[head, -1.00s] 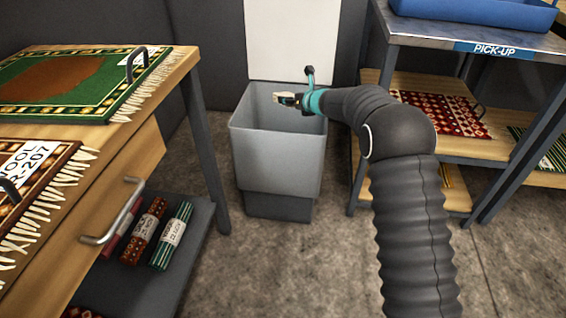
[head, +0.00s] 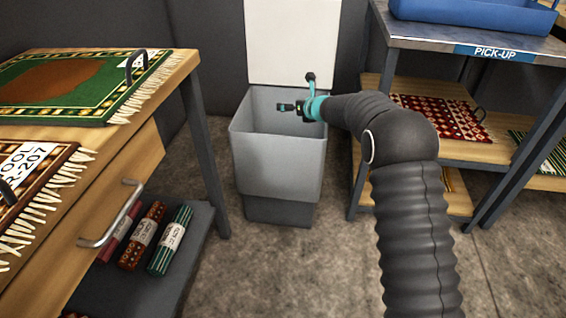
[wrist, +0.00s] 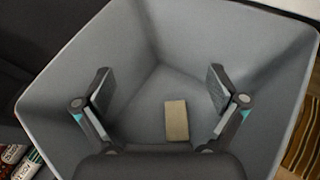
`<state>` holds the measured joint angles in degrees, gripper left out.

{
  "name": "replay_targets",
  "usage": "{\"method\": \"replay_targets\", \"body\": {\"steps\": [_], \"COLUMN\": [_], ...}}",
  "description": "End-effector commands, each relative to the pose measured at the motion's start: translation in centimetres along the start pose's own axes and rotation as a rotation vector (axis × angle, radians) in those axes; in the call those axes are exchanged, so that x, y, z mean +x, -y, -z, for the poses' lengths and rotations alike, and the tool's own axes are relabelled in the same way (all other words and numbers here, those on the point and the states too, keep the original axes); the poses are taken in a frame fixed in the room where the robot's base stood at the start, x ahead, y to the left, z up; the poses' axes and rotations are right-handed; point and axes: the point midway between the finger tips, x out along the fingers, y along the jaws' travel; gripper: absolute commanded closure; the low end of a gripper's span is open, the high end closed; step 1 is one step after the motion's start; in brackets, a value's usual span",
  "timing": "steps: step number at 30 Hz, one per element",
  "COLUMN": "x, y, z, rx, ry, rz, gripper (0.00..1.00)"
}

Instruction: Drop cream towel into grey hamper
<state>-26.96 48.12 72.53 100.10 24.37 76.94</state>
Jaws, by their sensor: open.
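The grey hamper (head: 275,165) stands on the floor between the wooden table and the shelf rack, its white lid raised against the wall. My gripper (head: 287,107) is over the hamper's open mouth, open and empty. In the wrist view, the two fingers of my gripper (wrist: 160,88) are spread wide apart above the hamper's inside (wrist: 185,50). The cream towel (wrist: 176,120), a small folded block, shows below and between the fingers, inside the hamper near its bottom. In the head view the hamper's front wall hides the towel.
A wooden table (head: 150,75) with rugs stands at the left, with rolled rugs (head: 170,238) on its lower shelf. A metal rack (head: 470,50) with a blue tray (head: 475,12) stands at the right. The floor in front of the hamper is clear.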

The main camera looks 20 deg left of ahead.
Motion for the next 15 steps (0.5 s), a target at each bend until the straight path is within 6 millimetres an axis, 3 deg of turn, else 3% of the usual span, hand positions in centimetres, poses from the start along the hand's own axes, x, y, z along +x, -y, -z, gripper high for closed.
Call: {"method": "replay_targets", "body": {"steps": [15], "x": [-8.7], "y": [0.0], "z": [-0.1], "rx": [0.001], "ry": [0.001], "rz": [0.001], "gripper": [0.04]}}
